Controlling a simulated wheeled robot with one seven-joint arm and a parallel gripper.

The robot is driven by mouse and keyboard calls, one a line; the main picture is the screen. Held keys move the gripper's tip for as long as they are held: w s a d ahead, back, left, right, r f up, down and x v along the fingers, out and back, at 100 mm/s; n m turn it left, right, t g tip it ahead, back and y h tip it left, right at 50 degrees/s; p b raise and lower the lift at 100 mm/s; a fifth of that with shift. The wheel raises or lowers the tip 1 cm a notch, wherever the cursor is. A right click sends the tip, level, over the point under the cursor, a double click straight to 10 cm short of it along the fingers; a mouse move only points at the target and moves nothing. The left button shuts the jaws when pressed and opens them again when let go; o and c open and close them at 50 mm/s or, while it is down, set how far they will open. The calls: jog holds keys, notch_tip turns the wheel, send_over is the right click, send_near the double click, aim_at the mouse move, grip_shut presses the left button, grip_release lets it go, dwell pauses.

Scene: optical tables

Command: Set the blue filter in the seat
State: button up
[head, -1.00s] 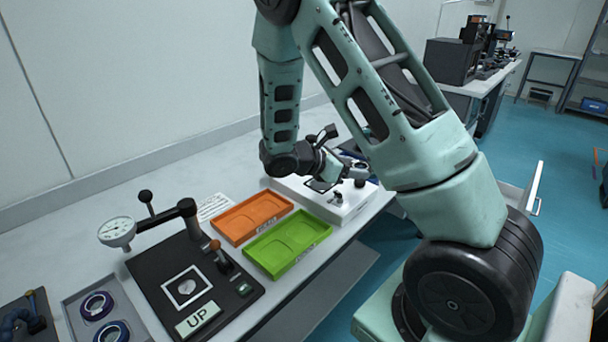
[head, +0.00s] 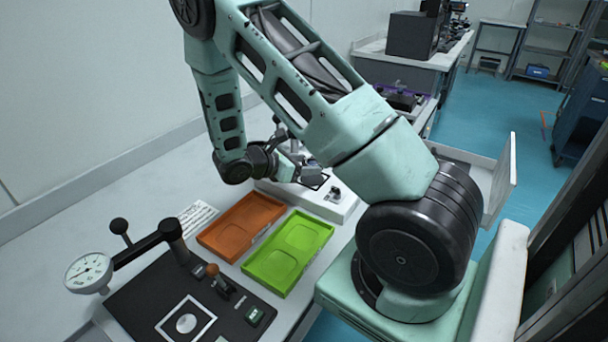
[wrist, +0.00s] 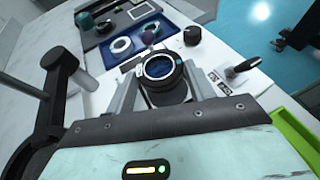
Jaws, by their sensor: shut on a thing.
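My gripper (wrist: 166,85) is shut on a ring-shaped filter (wrist: 160,72) with a pale and black rim and a dark blue centre. The filter is held between the two grey fingers, its face turned to the wrist camera. In the head view my gripper (head: 301,172) is over the left part of a white box (head: 330,207); the filter cannot be made out there. The box top carries a dark-outlined square (head: 316,183) and a small dark fitting (head: 334,194). I cannot tell for sure which of these is the seat, or whether the filter touches anything.
An orange tray (head: 240,222) and a green tray (head: 289,252) lie beside the box. A black plate (head: 150,300) with a dial gauge (head: 88,272) on an arm stands front left. The wrist view shows a dark blue tray (wrist: 104,57) with rings and a lever (wrist: 243,67).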

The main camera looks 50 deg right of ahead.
aim_at(303, 183)
jog(key=shift+f, duration=1.75)
jog(key=shift+f, duration=0.1)
jog(key=shift+f, duration=0.25)
jog(key=o, duration=1)
jog(key=shift+s, duration=0.1)
jog(key=shift+c, duration=0.2)
jog(key=shift+a+r, duration=0.2)
jog(key=shift+r, duration=0.1)
jog(key=b+v, duration=0.1)
jog(key=v, duration=1)
jog(key=s+a+r+m+t+y, duration=0.1)
jog(key=s+a+r+m+y, duration=0.1)
jog(key=s+a, duration=0.4)
jog(key=s+a+r+m+t+y, duration=0.1)
jog(key=s+a+r+y, duration=0.4)
jog(key=a, duration=0.9)
jog(key=s+a+r+m+t+y, duration=0.2)
jog(key=s+a+y, duration=0.4)
jog(key=s+a, duration=0.3)
jog(key=shift+a+r+m+y, duration=0.3)
jog(key=shift+a+r+m, duration=0.5)
jog(key=shift+m, duration=0.1)
